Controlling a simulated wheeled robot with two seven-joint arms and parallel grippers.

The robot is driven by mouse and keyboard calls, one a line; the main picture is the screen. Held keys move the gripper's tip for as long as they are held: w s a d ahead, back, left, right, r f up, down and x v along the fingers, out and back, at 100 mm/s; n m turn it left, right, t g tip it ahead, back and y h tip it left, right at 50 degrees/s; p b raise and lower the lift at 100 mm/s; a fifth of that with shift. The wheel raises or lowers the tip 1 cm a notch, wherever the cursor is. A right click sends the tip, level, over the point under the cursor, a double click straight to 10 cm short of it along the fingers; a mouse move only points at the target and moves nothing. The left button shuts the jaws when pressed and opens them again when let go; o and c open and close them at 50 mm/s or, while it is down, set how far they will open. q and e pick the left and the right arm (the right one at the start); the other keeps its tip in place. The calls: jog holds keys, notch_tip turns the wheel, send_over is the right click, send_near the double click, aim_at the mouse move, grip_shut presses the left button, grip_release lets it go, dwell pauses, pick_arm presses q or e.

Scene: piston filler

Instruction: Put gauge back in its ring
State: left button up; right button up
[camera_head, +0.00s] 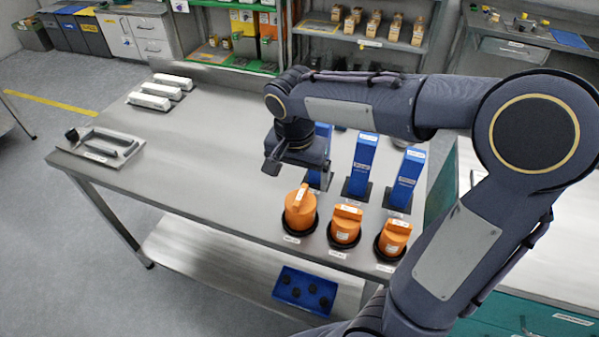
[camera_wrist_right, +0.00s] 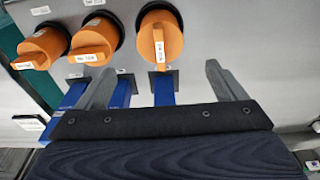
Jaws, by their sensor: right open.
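Three orange gauges with ridge-like grips on top stand in a row at the bench's front right, each at a black ring. In the head view these are the left gauge (camera_head: 299,215), middle gauge (camera_head: 346,226) and right gauge (camera_head: 394,238). The left one looks taller; I cannot tell how deep it sits in its ring. In the right wrist view the left gauge (camera_wrist_right: 160,42) is nearest the space between my fingers; the middle (camera_wrist_right: 93,42) and right (camera_wrist_right: 40,47) gauges are farther left. My right gripper (camera_head: 299,168) is open and empty, above and behind the left gauge.
Upright blue blocks (camera_head: 362,165) stand behind the gauges, one partly hidden by my gripper. A grey tray (camera_head: 98,146) with dark handles and several white cases (camera_head: 160,88) are at left. A blue bin (camera_head: 304,292) is on the lower shelf. The bench middle is clear.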

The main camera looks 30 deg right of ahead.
jog(key=s+a+n+t+y, duration=0.3)
jog(key=s+n, duration=0.5)
jog(key=s, duration=0.8)
jog(key=shift+f+t+y, duration=0.15)
jog(key=shift+t+y, duration=0.65)
jog(key=shift+y, duration=0.1)
jog(key=shift+s+a, duration=0.1)
